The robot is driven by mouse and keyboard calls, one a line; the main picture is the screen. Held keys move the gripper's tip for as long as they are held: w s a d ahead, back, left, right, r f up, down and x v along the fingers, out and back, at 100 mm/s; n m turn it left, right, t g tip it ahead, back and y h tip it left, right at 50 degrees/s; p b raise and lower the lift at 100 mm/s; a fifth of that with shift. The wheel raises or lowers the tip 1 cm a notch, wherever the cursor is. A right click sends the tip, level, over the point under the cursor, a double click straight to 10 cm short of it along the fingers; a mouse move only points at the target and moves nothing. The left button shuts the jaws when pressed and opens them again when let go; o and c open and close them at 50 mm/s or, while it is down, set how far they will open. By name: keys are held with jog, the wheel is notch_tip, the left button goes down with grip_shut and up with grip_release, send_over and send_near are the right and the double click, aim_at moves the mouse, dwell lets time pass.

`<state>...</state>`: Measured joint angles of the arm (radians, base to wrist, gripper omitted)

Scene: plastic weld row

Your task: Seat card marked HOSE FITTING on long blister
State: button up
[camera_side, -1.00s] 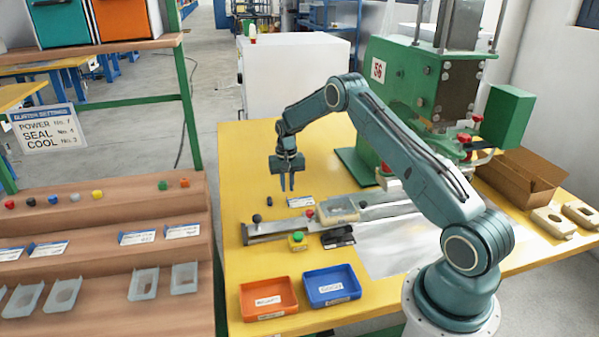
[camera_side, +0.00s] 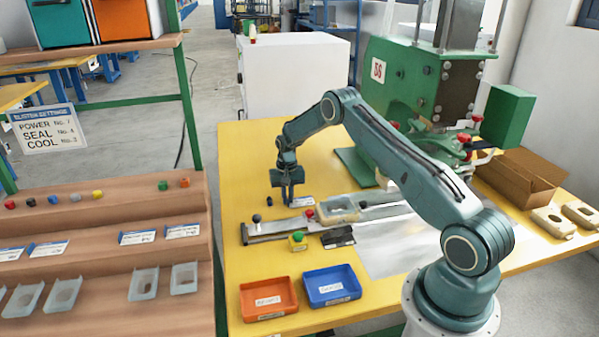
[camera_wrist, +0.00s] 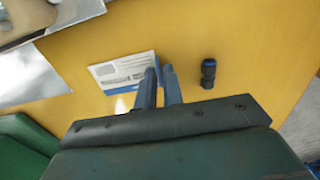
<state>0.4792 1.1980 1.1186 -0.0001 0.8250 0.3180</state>
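A white card with a blue band (camera_wrist: 122,72) lies flat on the yellow table; it also shows in the side view (camera_side: 303,201). Its print is too small to read. My gripper (camera_wrist: 161,65) points down at the card's right edge in the wrist view, low over the table in the side view (camera_side: 288,196). Its two fingers stand close together with a narrow gap; I see no card lifted. A dark hose fitting (camera_wrist: 208,72) lies on the table right of the fingers. A pale blister (camera_side: 338,208) sits in the fixture on the metal slide.
The slide rail (camera_side: 270,231) with its knob, a green button box (camera_side: 297,241) and a black item (camera_side: 338,237) lie nearby. An orange tray (camera_side: 268,298) and a blue tray (camera_side: 332,285) stand in front. The green press (camera_side: 420,85) stands behind.

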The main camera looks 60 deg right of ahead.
jog(key=shift+r, duration=0.1)
grip_shut()
jog(key=shift+r, duration=2.15)
jog(key=shift+s+r, duration=0.1)
jog(key=shift+s+r, duration=0.15)
jog(key=shift+s, duration=0.05)
jog(key=s+a+r, duration=0.1)
jog(key=s+r, duration=0.2)
jog(key=s, duration=0.4)
jog(key=s+a+r, duration=0.2)
jog(key=s+r, duration=0.1)
jog(key=s, duration=0.4)
jog(key=shift+r, duration=0.4)
jog(key=shift+f, duration=0.25)
send_over(322, 211)
jog(key=shift+f, duration=2.25)
jog(key=shift+f, duration=0.7)
